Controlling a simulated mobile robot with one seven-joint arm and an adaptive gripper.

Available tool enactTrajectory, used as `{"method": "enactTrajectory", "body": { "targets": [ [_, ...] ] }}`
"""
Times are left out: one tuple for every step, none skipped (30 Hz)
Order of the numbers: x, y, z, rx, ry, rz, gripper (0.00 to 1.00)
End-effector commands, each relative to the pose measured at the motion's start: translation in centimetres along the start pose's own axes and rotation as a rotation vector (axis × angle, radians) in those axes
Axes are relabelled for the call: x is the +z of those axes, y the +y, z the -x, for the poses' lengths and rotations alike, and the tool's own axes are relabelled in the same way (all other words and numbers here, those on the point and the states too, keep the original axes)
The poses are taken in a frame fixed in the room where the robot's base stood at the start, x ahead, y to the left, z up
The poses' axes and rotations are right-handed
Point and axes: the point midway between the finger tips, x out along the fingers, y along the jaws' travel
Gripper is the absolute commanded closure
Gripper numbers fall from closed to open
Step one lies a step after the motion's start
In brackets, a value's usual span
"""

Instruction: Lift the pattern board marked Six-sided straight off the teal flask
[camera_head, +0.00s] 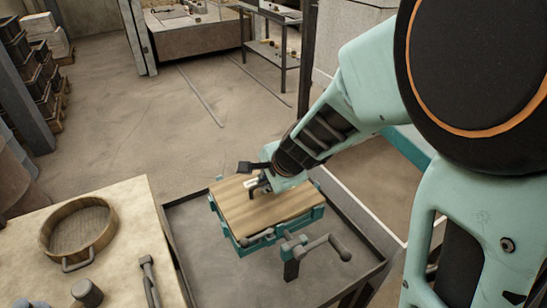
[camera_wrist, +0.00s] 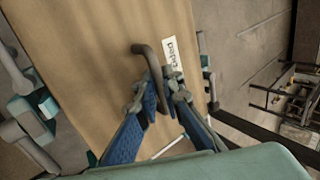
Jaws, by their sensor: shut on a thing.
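The pattern board (camera_head: 245,214) is a flat wooden board above the teal flask (camera_head: 222,222), whose edges show around it. The wrist view shows the board (camera_wrist: 85,50) close up, with a white label (camera_wrist: 175,55) partly hidden by my fingers; the letters I can read end in "sided". My gripper (camera_wrist: 160,82) has its blue fingers closed around the dark bent handle (camera_wrist: 148,56) on the board. In the head view my gripper (camera_head: 264,183) is at the board's far part. I cannot tell whether there is a gap between board and flask.
The flask stands in a dark tray-topped stand (camera_head: 190,236). A grey crank-like clamp (camera_head: 318,244) is at its near right. A bench (camera_head: 125,200) on the left bears a round sieve (camera_head: 78,232) and hand tools (camera_head: 149,278). Open floor lies beyond.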

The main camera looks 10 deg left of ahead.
Motion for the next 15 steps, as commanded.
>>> {"method": "enactTrajectory", "body": {
  "targets": [
    [0.0, -1.0, 1.2, -0.005, 0.001, 0.001, 1.00],
    [0.0, -1.2, 1.6, -0.005, 0.001, 0.002, 1.00],
    [0.0, -1.7, 2.2, -0.005, 0.000, 0.002, 1.00],
    [0.0, -1.9, 2.6, -0.006, 0.000, 0.003, 1.00],
    [0.1, -2.2, 3.0, -0.006, 0.000, 0.002, 1.00],
    [0.0, -2.6, 3.6, -0.006, 0.001, 0.003, 1.00],
    [0.0, -2.8, 4.0, -0.006, 0.001, 0.002, 1.00],
    [0.0, -3.1, 4.4, -0.006, 0.001, 0.002, 1.00],
    [0.0, -3.4, 4.8, -0.005, 0.001, 0.001, 1.00],
    [0.0, -3.6, 5.2, -0.005, 0.001, 0.002, 1.00],
    [0.0, -3.8, 5.5, -0.004, 0.001, 0.001, 1.00],
    [0.0, -4.0, 5.8, -0.004, 0.001, 0.002, 1.00],
    [0.0, -4.2, 6.1, -0.004, 0.000, 0.002, 1.00],
    [0.0, -4.4, 6.3, -0.005, 0.000, 0.001, 1.00],
    [0.0, -4.6, 6.6, -0.005, 0.000, 0.002, 1.00]
  ]
}}
